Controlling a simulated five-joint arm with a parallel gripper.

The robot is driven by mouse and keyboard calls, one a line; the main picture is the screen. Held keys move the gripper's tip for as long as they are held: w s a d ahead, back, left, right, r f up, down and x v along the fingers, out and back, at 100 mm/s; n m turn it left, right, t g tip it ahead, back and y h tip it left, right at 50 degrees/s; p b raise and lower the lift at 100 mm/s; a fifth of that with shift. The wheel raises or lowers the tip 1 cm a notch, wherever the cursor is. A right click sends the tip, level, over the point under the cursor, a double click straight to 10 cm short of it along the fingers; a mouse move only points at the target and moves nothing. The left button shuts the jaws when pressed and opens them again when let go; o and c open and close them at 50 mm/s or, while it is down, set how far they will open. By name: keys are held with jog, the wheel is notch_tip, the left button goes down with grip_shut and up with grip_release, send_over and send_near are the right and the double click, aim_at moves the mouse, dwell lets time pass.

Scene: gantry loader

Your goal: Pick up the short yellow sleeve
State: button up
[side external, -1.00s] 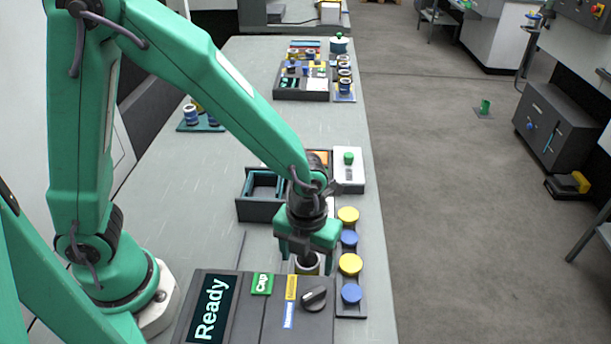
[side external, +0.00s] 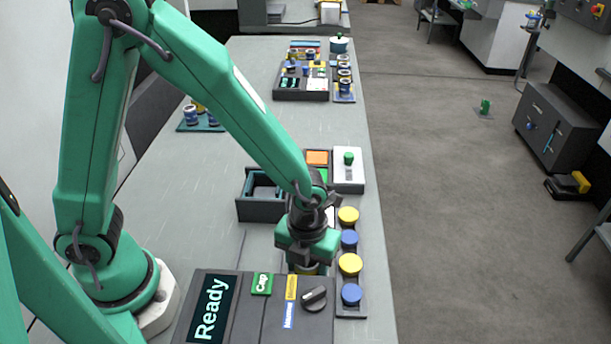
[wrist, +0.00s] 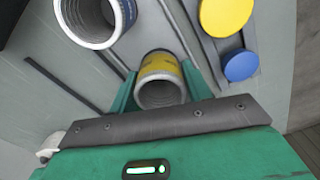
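The short yellow sleeve (wrist: 160,66) stands between my gripper's two green fingers in the wrist view, its grey hollow end facing the camera. Narrow gaps seem to show beside it, so my gripper (wrist: 163,88) looks open around it; contact is hard to judge. In the side view my gripper (side external: 307,262) is low over the bench, just behind the dark control panel. Only a sliver of the sleeve (side external: 306,269) shows beneath it there.
A blue-banded sleeve (wrist: 124,14) stands close by, up and left in the wrist view. A strip with yellow and blue caps (side external: 350,264) lies to the right. The control panel (side external: 262,320) is in front; a dark open box (side external: 261,209) is behind left.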

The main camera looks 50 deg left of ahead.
jog(key=c, duration=0.7)
jog(key=shift+r, duration=0.15)
jog(key=shift+r, duration=4.9)
jog(key=shift+w, duration=0.1)
jog(key=w+a+n, duration=0.2)
jog(key=w+a, duration=0.2)
jog(key=w, duration=0.4)
jog(key=w+a+n, duration=0.1)
jog(key=w+a, duration=0.4)
jog(key=w, duration=0.4)
jog(key=w+a+n, duration=0.1)
jog(key=w+a, duration=0.2)
jog(key=a, duration=0.2)
jog(key=w+a+n, duration=0.1)
jog(key=w+a, duration=0.2)
jog(key=a, duration=0.3)
jog(key=w+a+n, duration=0.1)
jog(key=w+a, duration=0.3)
jog(key=a, duration=0.2)
jog(key=shift+a+f, duration=0.1)
jog(key=shift+f, duration=0.3)
